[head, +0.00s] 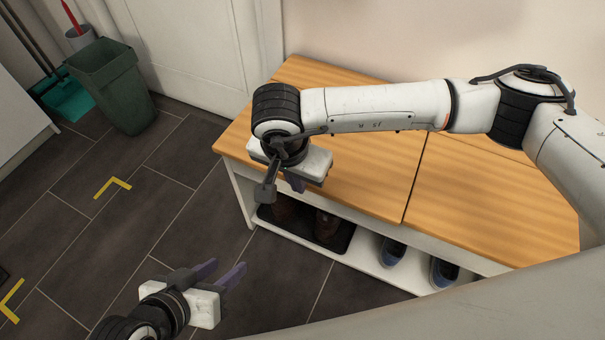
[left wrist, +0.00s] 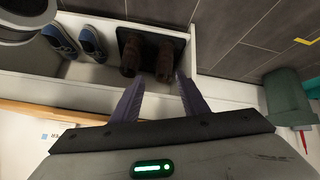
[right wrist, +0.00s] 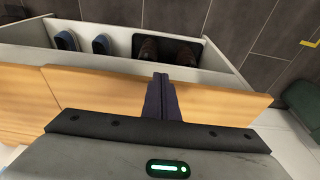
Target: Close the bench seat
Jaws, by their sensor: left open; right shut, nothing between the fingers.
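The bench (head: 330,150) has a wooden top in two panels: a left seat panel (head: 350,180) and a right seat panel (head: 480,195), split by a dark seam. Both panels look flat or nearly flat. My right gripper (head: 296,184) is shut and empty, over the front part of the left panel. In the right wrist view its fingers (right wrist: 161,82) overlap the panel's front edge (right wrist: 215,92); I cannot tell whether they touch. My left gripper (head: 228,265) is open and empty, low in front of the bench's left end. Its fingers (left wrist: 160,85) point toward the lower shelf in the left wrist view.
Brown boots (head: 327,225) stand on a black mat under the bench, with blue shoes (head: 392,250) to their right on the shelf. A green bin (head: 112,85) and teal dustpan (head: 66,98) stand at the back left.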

